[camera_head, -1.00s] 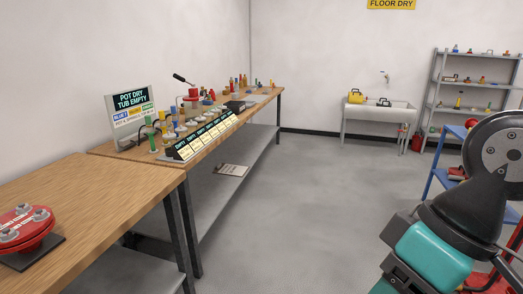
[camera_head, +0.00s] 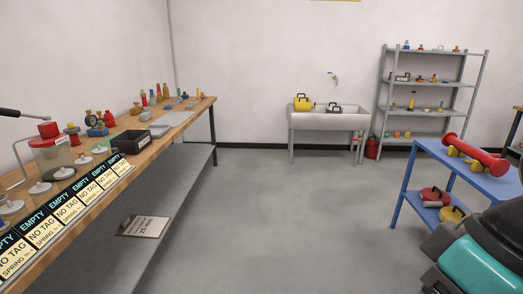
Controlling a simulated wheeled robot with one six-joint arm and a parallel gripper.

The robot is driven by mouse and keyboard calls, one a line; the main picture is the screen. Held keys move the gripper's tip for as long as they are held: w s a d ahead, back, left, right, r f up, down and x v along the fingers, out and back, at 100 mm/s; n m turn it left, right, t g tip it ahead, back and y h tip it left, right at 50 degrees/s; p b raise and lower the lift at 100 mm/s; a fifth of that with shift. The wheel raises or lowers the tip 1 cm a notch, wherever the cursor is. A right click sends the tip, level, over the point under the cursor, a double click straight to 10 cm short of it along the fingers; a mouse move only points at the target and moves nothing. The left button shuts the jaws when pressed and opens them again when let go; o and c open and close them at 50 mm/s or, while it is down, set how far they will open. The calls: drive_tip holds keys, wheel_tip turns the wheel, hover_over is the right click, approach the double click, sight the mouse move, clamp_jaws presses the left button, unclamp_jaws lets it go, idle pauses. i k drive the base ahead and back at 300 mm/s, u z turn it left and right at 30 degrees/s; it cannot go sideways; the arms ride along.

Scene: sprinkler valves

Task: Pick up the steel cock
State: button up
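I cannot single out a steel cock among the small fittings. Small colored fittings stand along the back of the wooden bench (camera_head: 183,120) on the left, and others sit on the grey shelf rack (camera_head: 430,84) at the back right; they are too small to tell apart. Several grey, disc-like pieces also lie on the near part of the bench, around a clear pot with a red cap (camera_head: 50,148). Only teal and black parts of my arm show at the lower right. My gripper's fingers are not in view.
A white sink (camera_head: 328,119) with a yellow can (camera_head: 303,104) stands at the back wall. A blue table (camera_head: 440,158) on the right bears a red flanged pipe (camera_head: 474,153). A row of label stands (camera_head: 68,207) lines the bench's front. The middle floor is clear.

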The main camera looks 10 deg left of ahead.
sight(145, 117)
drive_tip(key=z, duration=0.1)
drive_tip(key=i, duration=4.05)
drive_tip(key=u, duration=0.75)
drive_tip(key=i, duration=1.35)
drive_tip(key=u, duration=1.8)
drive_tip(key=i, duration=1.25)
drive_tip(key=u, duration=0.6)
